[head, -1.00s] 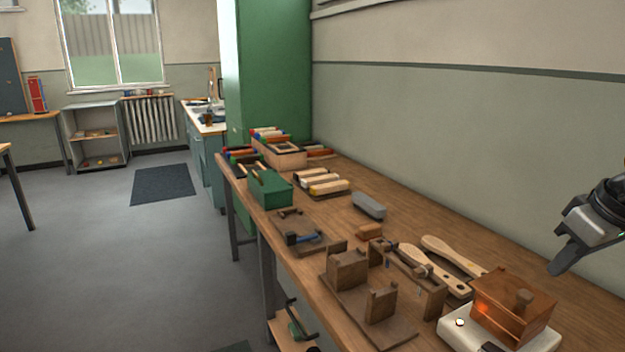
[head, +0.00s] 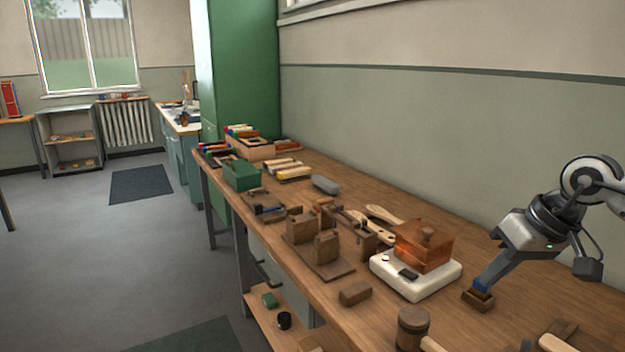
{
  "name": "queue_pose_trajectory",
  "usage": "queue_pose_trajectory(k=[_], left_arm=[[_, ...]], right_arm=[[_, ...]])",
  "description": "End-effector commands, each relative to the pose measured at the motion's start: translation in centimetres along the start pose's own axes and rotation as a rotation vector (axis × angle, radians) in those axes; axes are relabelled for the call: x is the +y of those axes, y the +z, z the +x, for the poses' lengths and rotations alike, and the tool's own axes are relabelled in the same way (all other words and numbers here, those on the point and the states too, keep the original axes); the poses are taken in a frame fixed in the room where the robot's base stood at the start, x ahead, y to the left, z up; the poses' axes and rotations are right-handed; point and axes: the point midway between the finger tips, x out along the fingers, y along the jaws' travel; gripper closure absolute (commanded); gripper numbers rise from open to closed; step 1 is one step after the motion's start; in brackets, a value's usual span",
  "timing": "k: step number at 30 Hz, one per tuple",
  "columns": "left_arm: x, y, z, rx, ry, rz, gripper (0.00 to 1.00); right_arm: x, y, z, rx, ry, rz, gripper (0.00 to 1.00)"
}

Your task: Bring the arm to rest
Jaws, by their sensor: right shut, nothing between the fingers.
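My right gripper (head: 484,281) reaches in from the right, pointing down and left, with its fingers shut and nothing between them. To the left of the tips is a white unit (head: 440,284) carrying a copper-brown lidded box (head: 424,246). My left gripper is not in view.
The long wooden workbench (head: 560,305) holds a brown fixture (head: 318,255), wooden brush handles (head: 383,214), a green box (head: 241,175), a loose wooden block (head: 355,293) and a round wooden pot (head: 412,328). A wall runs behind it. Open floor lies left.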

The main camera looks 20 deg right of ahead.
Motion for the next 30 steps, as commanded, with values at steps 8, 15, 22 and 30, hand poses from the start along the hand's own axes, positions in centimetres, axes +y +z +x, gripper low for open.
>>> queue_pose_trajectory(k=[8, 15, 22, 30], left_arm=[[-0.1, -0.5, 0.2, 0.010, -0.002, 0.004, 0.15], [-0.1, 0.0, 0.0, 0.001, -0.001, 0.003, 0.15], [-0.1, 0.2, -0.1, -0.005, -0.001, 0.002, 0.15], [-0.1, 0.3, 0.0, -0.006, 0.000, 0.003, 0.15]], right_arm=[[-7.5, 0.9, 5.9, -0.051, -0.341, 0.358, 1.00], [-18.8, 2.6, 11.0, -0.414, -0.905, 1.255, 1.00], [-21.7, 3.7, 15.0, 1.283, 1.261, -2.527, 1.00], [-18.3, 13.9, 24.7, 0.842, 0.285, -0.986, 1.00]])
